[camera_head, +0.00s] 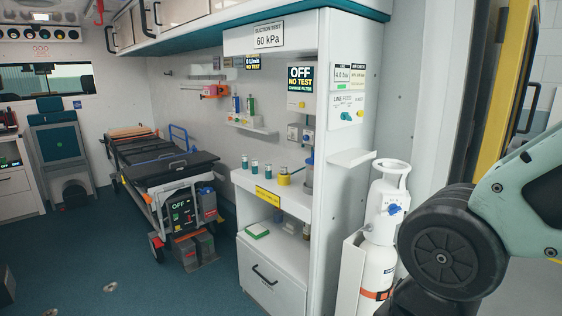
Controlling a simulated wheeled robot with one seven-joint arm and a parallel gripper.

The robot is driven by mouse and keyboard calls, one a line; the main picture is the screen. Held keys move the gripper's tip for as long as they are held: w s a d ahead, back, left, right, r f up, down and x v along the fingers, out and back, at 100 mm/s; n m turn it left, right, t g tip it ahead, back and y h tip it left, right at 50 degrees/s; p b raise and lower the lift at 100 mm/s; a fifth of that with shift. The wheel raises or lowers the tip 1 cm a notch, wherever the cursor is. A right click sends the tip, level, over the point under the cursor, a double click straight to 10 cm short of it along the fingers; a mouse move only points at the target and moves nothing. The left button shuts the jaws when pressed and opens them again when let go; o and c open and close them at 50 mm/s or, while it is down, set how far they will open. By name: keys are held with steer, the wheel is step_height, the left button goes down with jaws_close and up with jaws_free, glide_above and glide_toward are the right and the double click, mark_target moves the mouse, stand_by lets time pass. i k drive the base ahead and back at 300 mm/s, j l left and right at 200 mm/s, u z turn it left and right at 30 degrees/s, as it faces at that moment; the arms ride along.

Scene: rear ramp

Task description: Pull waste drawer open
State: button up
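A white drawer (256,279) with a dark bar handle (264,274) is at the bottom of the white cabinet in the lower middle of the head view. Its front looks flush with the cabinet, so it appears shut. Small marking below the handle is too small to read, so I cannot confirm that this is the waste drawer. My gripper is out of view; only links of my arm show at the right edge, so whether it is open or shut is hidden.
A white gas cylinder (380,262) stands right of the cabinet, near my arm. Above the drawer, a shelf holds a green-and-white box (257,231). A stretcher (160,155) stands at the back left. The blue floor (120,270) left of the drawer is mostly clear.

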mark_target(276, 294)
steer(key=i+j+z, duration=0.2)
steer(key=j+z, duration=0.15)
steer(key=i+j+z, duration=0.15)
steer(key=j+z, duration=0.2)
steer(key=i+j+z, duration=0.1)
steer(key=j, duration=0.35)
steer(key=i+j+z, duration=0.1)
steer(key=j, duration=0.4)
steer(key=i+j+z, duration=0.1)
steer(key=j, duration=0.4)
steer(key=i+j, duration=0.2)
steer(key=j, duration=0.3)
steer(key=i+j+z, duration=0.15)
steer(key=j, duration=0.3)
steer(key=i+j, duration=0.1)
steer(key=j, duration=0.55)
steer(key=i+j, duration=0.1)
steer(key=j, duration=1.2)
steer(key=i+z, duration=0.05)
